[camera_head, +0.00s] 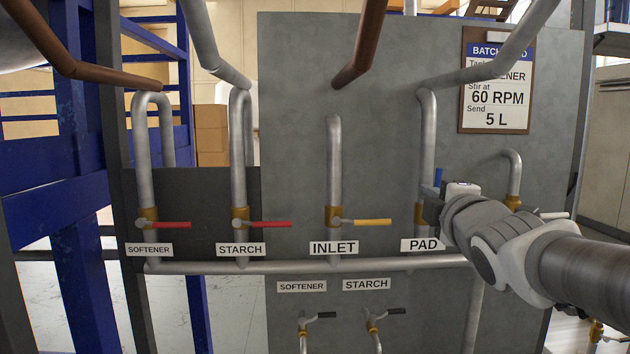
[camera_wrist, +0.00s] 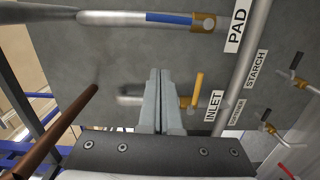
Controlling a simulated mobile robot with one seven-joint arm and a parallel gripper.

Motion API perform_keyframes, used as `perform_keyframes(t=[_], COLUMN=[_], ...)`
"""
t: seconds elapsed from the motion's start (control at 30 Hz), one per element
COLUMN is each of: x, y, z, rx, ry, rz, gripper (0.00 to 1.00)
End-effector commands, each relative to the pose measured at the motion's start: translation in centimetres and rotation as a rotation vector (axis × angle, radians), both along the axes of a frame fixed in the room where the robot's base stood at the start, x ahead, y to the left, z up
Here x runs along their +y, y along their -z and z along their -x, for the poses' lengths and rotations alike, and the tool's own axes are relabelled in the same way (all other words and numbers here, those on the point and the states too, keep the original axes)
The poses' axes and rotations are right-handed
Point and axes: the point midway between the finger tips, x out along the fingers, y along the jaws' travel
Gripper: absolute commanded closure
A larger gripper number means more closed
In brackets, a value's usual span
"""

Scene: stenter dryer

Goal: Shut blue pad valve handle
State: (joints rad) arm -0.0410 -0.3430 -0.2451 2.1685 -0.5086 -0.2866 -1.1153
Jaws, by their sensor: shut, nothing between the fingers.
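The blue pad valve handle (camera_head: 438,178) points up, in line with its grey pipe, above the PAD label (camera_head: 419,245). In the wrist view the blue handle (camera_wrist: 168,18) lies along the pipe at the top, from the brass valve body (camera_wrist: 203,22). My gripper (camera_wrist: 158,75) is shut and empty, its fingers pointing toward the grey panel. In the wrist view the fingertips are apart from the blue handle, which is above them in the picture. In the head view my gripper (camera_head: 432,208) partly covers the pad valve and the lower handle.
The yellow inlet handle (camera_head: 366,222) sticks out sideways to the left of my gripper. Red softener (camera_head: 178,224) and starch (camera_head: 270,224) handles are farther left. A horizontal pipe (camera_head: 300,267) runs below the valves. Another pipe (camera_head: 513,175) stands behind my wrist.

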Motion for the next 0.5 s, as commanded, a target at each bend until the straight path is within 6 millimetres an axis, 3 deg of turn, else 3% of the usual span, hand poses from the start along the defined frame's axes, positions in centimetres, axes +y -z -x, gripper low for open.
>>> perform_keyframes(t=[0.5], x=[-0.6], y=[-0.1], z=[-7.7], rx=[0.004], ry=[0.002], rz=[-0.001], gripper=[1.00])
